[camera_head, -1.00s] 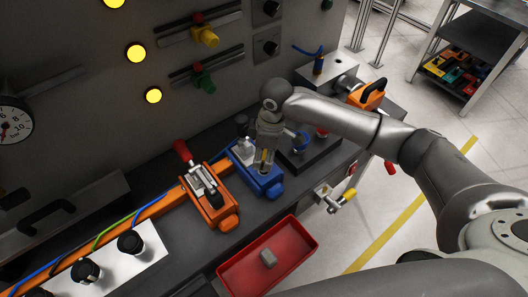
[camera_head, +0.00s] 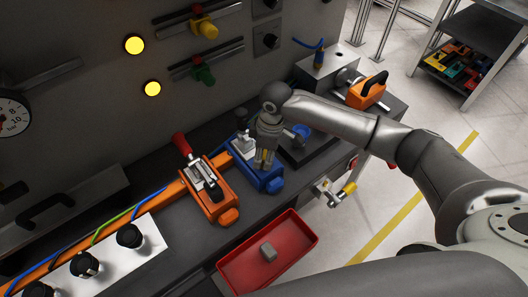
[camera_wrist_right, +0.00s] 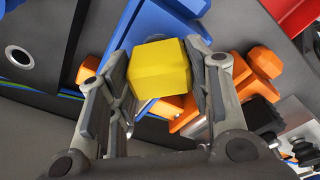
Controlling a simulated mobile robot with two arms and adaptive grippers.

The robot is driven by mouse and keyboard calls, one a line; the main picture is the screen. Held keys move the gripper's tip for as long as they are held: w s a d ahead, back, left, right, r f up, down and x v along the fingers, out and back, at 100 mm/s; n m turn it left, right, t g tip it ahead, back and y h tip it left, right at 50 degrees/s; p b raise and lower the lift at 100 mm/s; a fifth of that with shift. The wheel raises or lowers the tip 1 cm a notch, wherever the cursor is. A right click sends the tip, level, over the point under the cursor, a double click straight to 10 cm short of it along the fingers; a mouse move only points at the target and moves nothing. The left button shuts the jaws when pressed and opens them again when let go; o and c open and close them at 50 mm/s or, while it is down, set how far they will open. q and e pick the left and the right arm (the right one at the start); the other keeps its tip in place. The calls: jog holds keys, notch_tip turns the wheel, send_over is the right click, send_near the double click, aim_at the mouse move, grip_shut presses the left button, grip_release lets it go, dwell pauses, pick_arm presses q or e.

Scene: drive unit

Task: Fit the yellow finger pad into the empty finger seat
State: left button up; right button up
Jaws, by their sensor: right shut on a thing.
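My right gripper (camera_head: 264,164) is shut on the yellow finger pad, a block (camera_wrist_right: 160,70) between its two fingers in the right wrist view. In the head view the fingers are over the front part of the blue fixture (camera_head: 270,184), and the pad is barely distinguishable there. The blue fixture (camera_wrist_right: 168,35) lies behind the pad in the wrist view. I cannot tell whether the pad touches it. The empty finger seat cannot be made out. My left gripper is not in view.
An orange fixture with a red-handled clamp (camera_head: 222,210) stands left of the blue one. A red tray (camera_head: 305,239) holding a small grey block is in front. Black knobs (camera_head: 130,236) stand on a white plate at left. An orange handled box (camera_head: 366,92) is at the right end.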

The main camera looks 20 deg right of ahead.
dwell(0.4)
jog(key=o, duration=1.2)
jog(key=shift+r, duration=0.1)
jog(key=r, duration=0.4)
jog(key=d+r, duration=0.1)
jog(key=r, duration=0.6)
jog(key=shift+s+d+r, duration=0.15)
jog(key=shift+s+r, duration=0.15)
jog(key=shift+r, duration=0.1)
